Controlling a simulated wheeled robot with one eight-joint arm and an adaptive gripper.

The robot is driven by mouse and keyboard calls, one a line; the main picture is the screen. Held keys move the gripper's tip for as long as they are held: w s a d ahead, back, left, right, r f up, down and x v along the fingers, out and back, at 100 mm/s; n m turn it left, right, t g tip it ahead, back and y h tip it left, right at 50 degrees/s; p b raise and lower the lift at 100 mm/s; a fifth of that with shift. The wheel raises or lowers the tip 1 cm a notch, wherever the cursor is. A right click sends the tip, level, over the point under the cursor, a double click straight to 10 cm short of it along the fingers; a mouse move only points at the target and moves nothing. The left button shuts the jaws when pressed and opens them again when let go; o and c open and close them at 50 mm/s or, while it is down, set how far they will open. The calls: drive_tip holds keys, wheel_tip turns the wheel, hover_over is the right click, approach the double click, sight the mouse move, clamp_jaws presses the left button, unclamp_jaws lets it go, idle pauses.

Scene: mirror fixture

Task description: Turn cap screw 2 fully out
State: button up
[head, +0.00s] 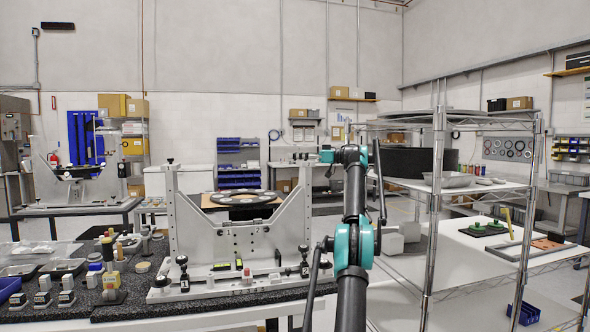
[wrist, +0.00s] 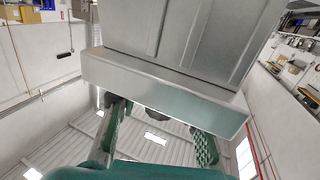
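The grey mirror fixture (head: 240,245) stands on the black-topped bench, with two uprights. Small dark knob-like screws sit on top of the left upright (head: 170,162) and right upright (head: 302,165). Black-knobbed screws stand at the base left (head: 183,262) and right (head: 304,254).
A dark round disc (head: 245,198) shows behind the fixture. Trays, blocks and a yellow-topped tool (head: 110,265) crowd the bench's left side. A wire shelf rack (head: 437,200) stands close to the right of my arm. A second similar fixture (head: 85,185) stands far left.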

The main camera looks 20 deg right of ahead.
drive_tip(key=shift+w+d+m+t+h, duration=0.15)
drive_tip(key=shift+m+t+h, duration=0.5)
drive_tip(key=shift+t, duration=0.35)
